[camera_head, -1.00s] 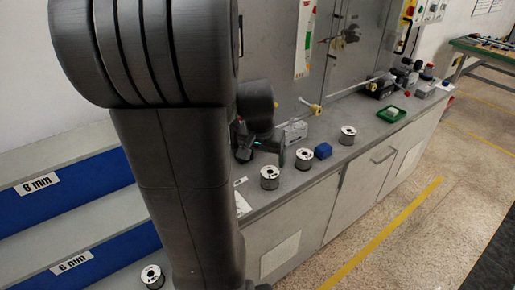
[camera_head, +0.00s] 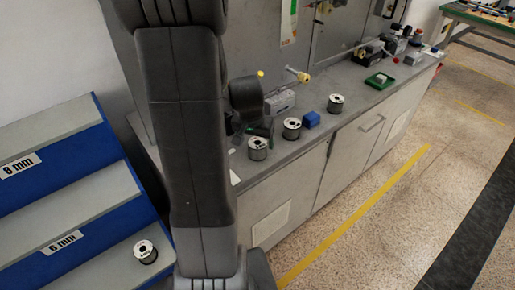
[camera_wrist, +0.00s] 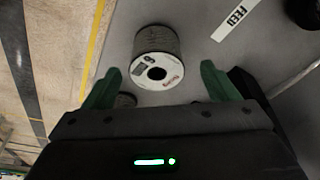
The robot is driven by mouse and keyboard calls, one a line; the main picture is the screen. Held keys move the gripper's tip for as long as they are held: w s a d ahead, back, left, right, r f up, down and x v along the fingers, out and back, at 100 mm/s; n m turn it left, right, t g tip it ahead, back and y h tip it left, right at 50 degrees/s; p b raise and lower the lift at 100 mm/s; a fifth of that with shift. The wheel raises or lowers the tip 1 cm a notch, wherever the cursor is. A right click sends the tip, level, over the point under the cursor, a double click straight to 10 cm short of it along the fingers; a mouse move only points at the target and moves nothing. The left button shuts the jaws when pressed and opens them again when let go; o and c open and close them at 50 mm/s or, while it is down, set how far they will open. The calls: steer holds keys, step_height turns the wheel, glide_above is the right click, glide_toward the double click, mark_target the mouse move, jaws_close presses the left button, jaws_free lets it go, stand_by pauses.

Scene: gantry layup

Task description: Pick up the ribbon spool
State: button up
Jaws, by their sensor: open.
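Three silvery-white ribbon spools stand on the grey counter in the head view: a near one (camera_head: 258,148), a middle one (camera_head: 291,129) and a far one (camera_head: 336,104). A fourth spool (camera_head: 145,252) stands on the lowest visible step of the blue rack. My gripper (camera_wrist: 161,84) is open, its green fingers spread. In the wrist view a spool (camera_wrist: 157,58) with a white face and dark centre hole lies ahead between the fingertips, not gripped. Part of another round thing shows by the left finger. In the head view my arm partly hides the gripper, close to the near spool.
A blue block (camera_head: 311,119) sits beside the middle spool. A green tray (camera_head: 379,81) and several small devices stand farther along the counter (camera_head: 300,150). A FEED label (camera_wrist: 236,18) lies on the surface. The blue stepped rack (camera_head: 75,205) is at left; floor at right is clear.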

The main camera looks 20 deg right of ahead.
mark_target(258, 145)
steer(key=shift+x, duration=2.2)
steer(key=shift+d, duration=0.15)
steer(key=c, duration=1.4)
